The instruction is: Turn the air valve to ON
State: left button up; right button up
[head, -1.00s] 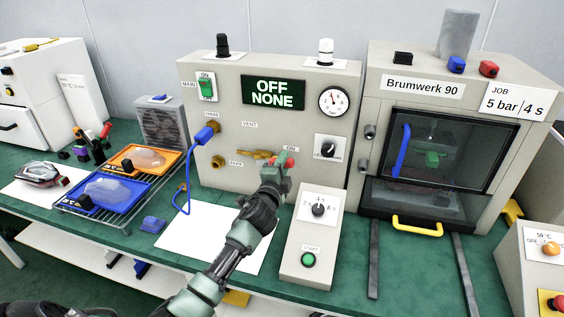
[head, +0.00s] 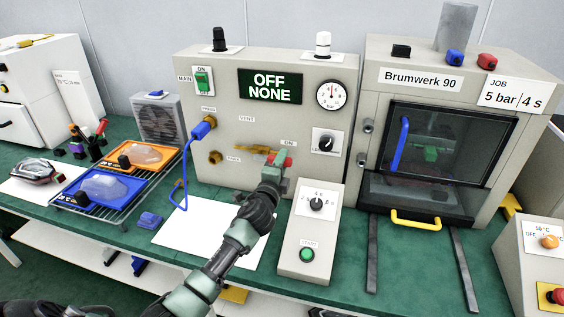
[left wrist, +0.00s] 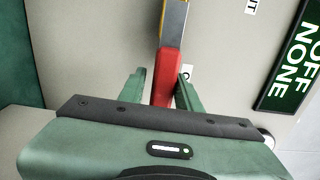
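The air valve (head: 253,149) is a brass lever on the front of the grey control box, lying roughly horizontal, with a red grip on its right end near the ON label (head: 288,144). My left gripper (head: 279,163) is at this red end and partly hides it. In the left wrist view, the red grip (left wrist: 167,72) lies between my two green fingers, which stand apart around it. A gap shows on its left side; contact on the right is unclear. The display (head: 270,87) reads OFF NONE.
A blue hose (head: 184,185) hangs from the box's left port. The timer box with the START button (head: 307,254) stands right of my left arm. The Brumwerk 90 chamber (head: 440,150) is further right. Trays (head: 100,190) lie on a rack at left.

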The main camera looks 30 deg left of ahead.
pick_arm(q)
jog(key=shift+o, duration=0.3)
jog(key=v, duration=0.7)
jog(key=shift+s+b, duration=0.35)
jog(key=shift+s, duration=0.05)
jog(key=shift+d, duration=0.1)
